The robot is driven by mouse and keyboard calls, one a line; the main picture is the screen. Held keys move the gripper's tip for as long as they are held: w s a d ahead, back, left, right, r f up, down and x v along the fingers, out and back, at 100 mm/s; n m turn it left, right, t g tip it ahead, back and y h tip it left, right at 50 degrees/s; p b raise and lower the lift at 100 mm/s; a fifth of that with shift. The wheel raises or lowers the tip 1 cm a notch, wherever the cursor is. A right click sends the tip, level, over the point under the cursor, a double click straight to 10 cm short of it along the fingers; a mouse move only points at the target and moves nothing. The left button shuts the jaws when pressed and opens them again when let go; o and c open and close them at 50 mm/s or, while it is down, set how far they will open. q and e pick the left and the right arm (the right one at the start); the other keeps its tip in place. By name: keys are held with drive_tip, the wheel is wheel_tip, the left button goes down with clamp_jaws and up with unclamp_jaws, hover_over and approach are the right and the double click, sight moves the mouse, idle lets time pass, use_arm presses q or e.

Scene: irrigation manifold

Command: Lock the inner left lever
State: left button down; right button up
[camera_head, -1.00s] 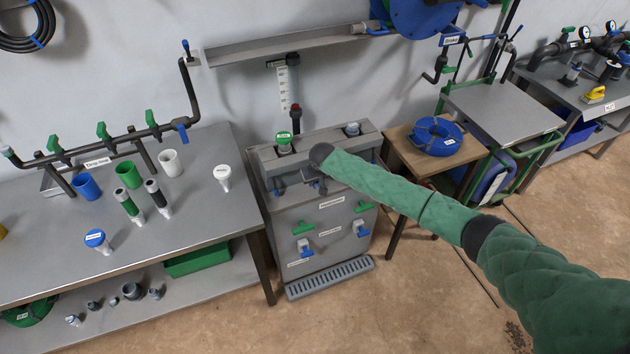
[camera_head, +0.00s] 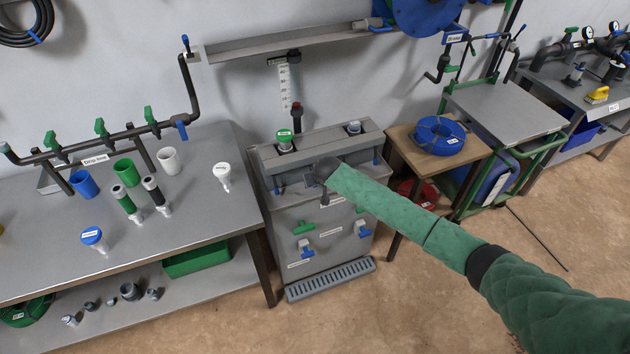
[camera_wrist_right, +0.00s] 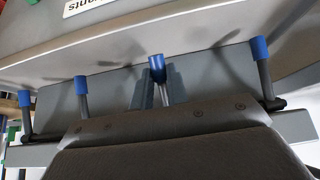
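The grey manifold cabinet (camera_head: 285,220) stands mid-view in the head view, with a recessed front holding blue-tipped levers. The outer left lever (camera_head: 277,187) and outer right lever (camera_head: 376,186) show there; my right gripper (camera_head: 324,190) is in front of the middle and hides the inner ones. In the right wrist view several blue-tipped levers stand in a row, including one at left (camera_wrist_right: 82,90), one near the middle (camera_wrist_right: 157,70) and one at right (camera_wrist_right: 261,60). The middle one is closest to the gripper's dark body; contact is unclear. My left gripper is out of view.
Green and blue taps (camera_head: 305,245) sit on the cabinet's lower front, above a grey grate (camera_head: 330,279). A workbench (camera_head: 185,215) with cups and fittings is at left. A wooden stand (camera_head: 405,145) with a blue hose coil (camera_head: 440,134) is close at right.

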drive_tip(key=o, duration=0.4)
drive_tip(key=shift+o, duration=0.2)
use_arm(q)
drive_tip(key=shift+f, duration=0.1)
